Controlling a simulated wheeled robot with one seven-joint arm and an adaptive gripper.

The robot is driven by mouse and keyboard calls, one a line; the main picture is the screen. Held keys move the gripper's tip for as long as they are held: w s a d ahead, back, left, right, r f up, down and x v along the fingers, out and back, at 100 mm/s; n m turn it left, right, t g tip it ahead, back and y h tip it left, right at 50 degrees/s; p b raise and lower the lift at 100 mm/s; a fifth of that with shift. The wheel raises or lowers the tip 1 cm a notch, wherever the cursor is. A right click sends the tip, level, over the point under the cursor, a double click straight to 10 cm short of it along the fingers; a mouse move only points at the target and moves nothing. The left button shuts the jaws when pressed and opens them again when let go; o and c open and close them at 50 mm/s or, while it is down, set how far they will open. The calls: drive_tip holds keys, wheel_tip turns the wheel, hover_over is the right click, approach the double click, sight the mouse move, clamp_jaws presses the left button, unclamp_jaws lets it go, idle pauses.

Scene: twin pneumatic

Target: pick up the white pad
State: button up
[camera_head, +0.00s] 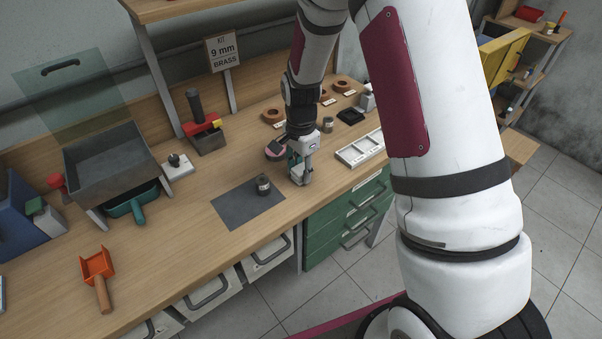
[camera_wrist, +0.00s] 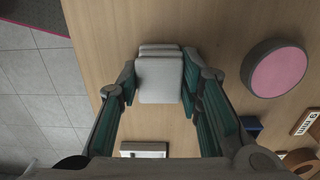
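The white pad (camera_wrist: 160,78) is a pale block with rounded edges, centred between the fingertips in the wrist view. My gripper (camera_wrist: 160,84) has a finger against each side of it, with no clear gap, so it looks shut on the pad. In the head view my gripper (camera_head: 300,174) is low at the front part of the wooden bench, and the pad (camera_head: 301,181) shows only as a small pale shape at the fingertips. I cannot tell whether the pad still touches the bench.
A pink-topped round piece (camera_wrist: 278,68) lies right of my gripper in the wrist view. A white divided tray (camera_head: 360,147) is to the right in the head view. A metal cylinder (camera_head: 263,185) stands on a dark mat (camera_head: 236,208) to the left. The bench edge is close.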

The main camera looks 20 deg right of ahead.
sight(303, 169)
drive_tip(key=c, duration=0.4)
drive_tip(key=shift+o, duration=0.2)
drive_tip(key=shift+r, duration=0.85)
drive_tip(key=shift+s+d+r, duration=0.1)
drive_tip(key=shift+s+r, duration=0.05)
drive_tip(key=shift+r, duration=0.35)
drive_tip(key=shift+s+d+r, duration=0.1)
drive_tip(key=shift+r, duration=0.4)
drive_tip(key=s+d+r, duration=0.1)
drive_tip(key=s+d, duration=0.6)
drive_tip(key=s, duration=0.6)
drive_tip(key=shift+s+r+b, duration=0.15)
drive_tip(key=shift+s+b, duration=0.15)
drive_tip(key=shift+b, duration=0.15)
drive_tip(key=shift+d, duration=0.1)
